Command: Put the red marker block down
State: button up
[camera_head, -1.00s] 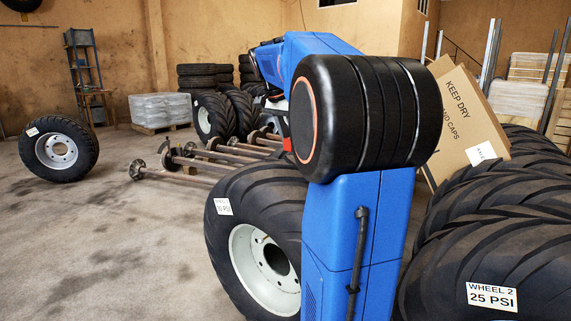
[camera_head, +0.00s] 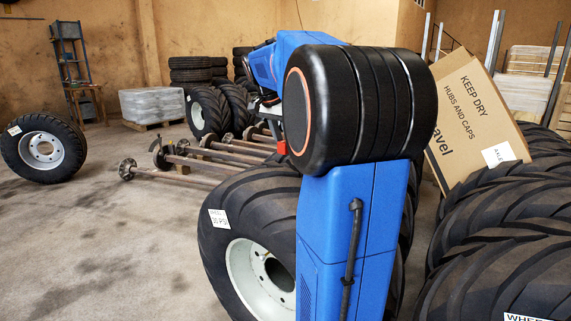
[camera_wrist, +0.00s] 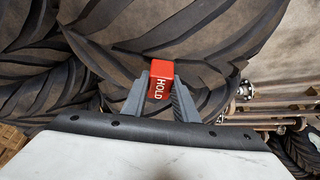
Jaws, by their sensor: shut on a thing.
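The red marker block (camera_wrist: 161,71), with "HOLD" in white letters, is between the fingers of my gripper (camera_wrist: 160,90) in the wrist view. The gripper is shut on it. Behind the block in that view is the black tread of large tyres (camera_wrist: 205,45); I cannot tell whether the block touches the tread. In the head view, my blue and black arm hides most of the gripper, and only a small red patch (camera_head: 282,147) shows beside the arm, above the axles.
A large tyre with a pale rim (camera_head: 232,225) stands close to my arm. Several axles (camera_head: 200,165) lie behind it. A cardboard box (camera_head: 475,115) leans at right behind more tyres (camera_head: 510,230). A lone wheel (camera_head: 42,148) stands at far left, with open floor (camera_head: 100,240) in front.

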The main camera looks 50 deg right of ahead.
jog(key=shift+f, duration=3.35)
jog(key=shift+f, duration=0.15)
jog(key=o, duration=1.1)
jog(key=shift+c, duration=0.2)
jog(key=v, duration=1.2)
jog(key=s+a+f+n+t+y, duration=0.1)
jog(key=s+a+f+n, duration=0.4)
jog(key=a, duration=0.5)
jog(key=s+a+f+n+t+y, duration=0.2)
jog(key=s+a+f+n, duration=0.4)
jog(key=s+a+f, duration=0.3)
jog(key=s+a+f+n+t+y, duration=0.1)
jog(key=s+a+f+n, duration=0.5)
jog(key=a+f, duration=0.5)
jog(key=shift+s+a+f, duration=0.15)
jog(key=shift+s+a, duration=0.15)
jog(key=shift+s, duration=0.15)
